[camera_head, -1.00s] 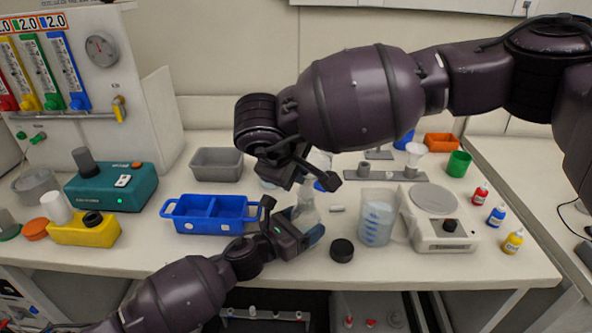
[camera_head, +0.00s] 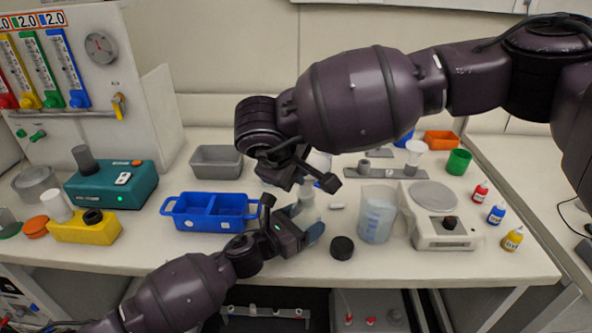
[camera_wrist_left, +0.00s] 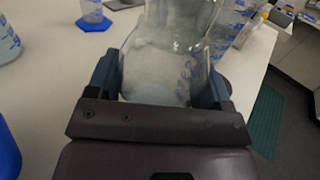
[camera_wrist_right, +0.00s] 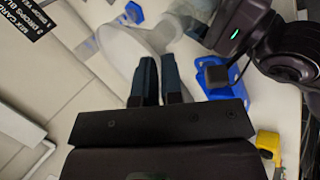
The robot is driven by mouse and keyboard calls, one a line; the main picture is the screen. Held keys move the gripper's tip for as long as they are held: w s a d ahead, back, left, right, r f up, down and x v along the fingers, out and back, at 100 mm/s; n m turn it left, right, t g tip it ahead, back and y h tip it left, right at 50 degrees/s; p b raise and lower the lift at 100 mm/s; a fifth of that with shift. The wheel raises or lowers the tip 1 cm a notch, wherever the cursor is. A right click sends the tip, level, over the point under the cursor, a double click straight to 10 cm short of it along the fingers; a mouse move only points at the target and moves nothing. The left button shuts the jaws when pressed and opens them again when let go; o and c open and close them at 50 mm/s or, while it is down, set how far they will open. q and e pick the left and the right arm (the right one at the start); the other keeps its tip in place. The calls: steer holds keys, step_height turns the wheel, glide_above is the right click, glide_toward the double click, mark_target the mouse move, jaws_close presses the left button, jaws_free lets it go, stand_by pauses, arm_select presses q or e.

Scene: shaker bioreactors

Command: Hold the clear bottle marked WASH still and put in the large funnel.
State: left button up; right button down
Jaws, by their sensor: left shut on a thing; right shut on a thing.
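The clear bottle (camera_wrist_left: 165,75) stands between the fingers of my left gripper (camera_wrist_left: 163,92), which is shut on it; faint blue marks show, but I cannot read them. In the head view my left gripper (camera_head: 297,218) holds the bottle (camera_head: 313,230) upright beside the blue tray. My right gripper (camera_head: 308,177) is above the bottle's top. In the right wrist view its fingers (camera_wrist_right: 158,82) are shut on a pale, translucent funnel (camera_wrist_right: 122,48). The arm hides most of the funnel in the head view. I cannot tell whether its stem is in the bottle's mouth.
A blue divided tray (camera_head: 180,222) is left of the bottle. A black cap (camera_head: 342,247), a beaker (camera_head: 377,218) and a scale (camera_head: 440,235) are to the right. Another white funnel (camera_head: 416,148) stands behind them. The front table strip is mostly clear.

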steer(key=shift+f, duration=0.4)
stand_by(0.6)
steer(key=c, duration=1.2)
jaws_free()
steer(key=v, duration=1.2)
steer(key=shift+s, duration=0.1)
arm_select(q)
steer(key=o, duration=1.2)
steer(key=shift+c, duration=0.2)
steer(key=shift+a, duration=0.1)
